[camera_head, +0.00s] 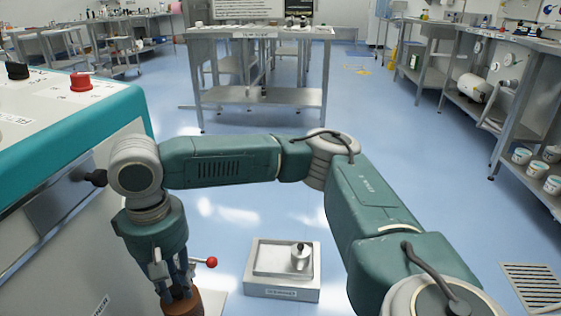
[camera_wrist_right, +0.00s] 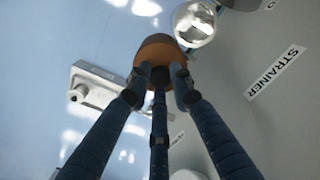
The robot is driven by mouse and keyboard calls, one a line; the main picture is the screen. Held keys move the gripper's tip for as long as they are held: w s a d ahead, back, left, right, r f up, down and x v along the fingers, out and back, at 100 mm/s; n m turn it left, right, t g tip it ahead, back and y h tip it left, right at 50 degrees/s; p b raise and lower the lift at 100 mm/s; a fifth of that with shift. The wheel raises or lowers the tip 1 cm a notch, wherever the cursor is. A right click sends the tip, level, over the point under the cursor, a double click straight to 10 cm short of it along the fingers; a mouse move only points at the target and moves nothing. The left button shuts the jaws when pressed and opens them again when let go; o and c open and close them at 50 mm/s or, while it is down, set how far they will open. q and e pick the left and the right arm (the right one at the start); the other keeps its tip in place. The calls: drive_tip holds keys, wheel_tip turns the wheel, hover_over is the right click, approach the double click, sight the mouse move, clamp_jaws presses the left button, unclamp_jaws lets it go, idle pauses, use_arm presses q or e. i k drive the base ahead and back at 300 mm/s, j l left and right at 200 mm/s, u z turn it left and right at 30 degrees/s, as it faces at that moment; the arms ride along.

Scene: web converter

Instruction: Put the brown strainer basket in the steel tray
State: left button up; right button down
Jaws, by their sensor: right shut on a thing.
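The brown strainer basket (camera_head: 185,304) is at the bottom left of the head view, cut off by the lower edge. My right gripper (camera_head: 175,278) points down with its fingers shut on the basket. In the right wrist view the brown basket (camera_wrist_right: 158,47) sits at the tips of the blue fingers (camera_wrist_right: 160,78). The steel tray (camera_head: 283,290) is low on the floor side, to the right of the gripper and apart from it. A small steel cylinder (camera_head: 301,257) stands in its right part. The tray also shows at left in the wrist view (camera_wrist_right: 105,73). My left gripper is not visible.
A machine with a teal edge (camera_head: 125,97) and red button (camera_head: 81,82) stands at left. A red-knobbed lever (camera_head: 211,262) is beside the gripper. The wrist view shows a shiny round steel part (camera_wrist_right: 195,25) and a "STRAINER" label (camera_wrist_right: 274,73). Blue floor beyond the tray is clear.

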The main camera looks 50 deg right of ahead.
sight(271, 259)
drive_tip(key=i+l+z, duration=0.2)
drive_tip(key=l, duration=0.15)
drive_tip(key=i+l+z, duration=0.2)
drive_tip(key=i+l+u, duration=0.1)
drive_tip(key=l, duration=0.65)
drive_tip(key=l+u, duration=0.1)
drive_tip(key=l, duration=0.7)
drive_tip(key=i, duration=0.05)
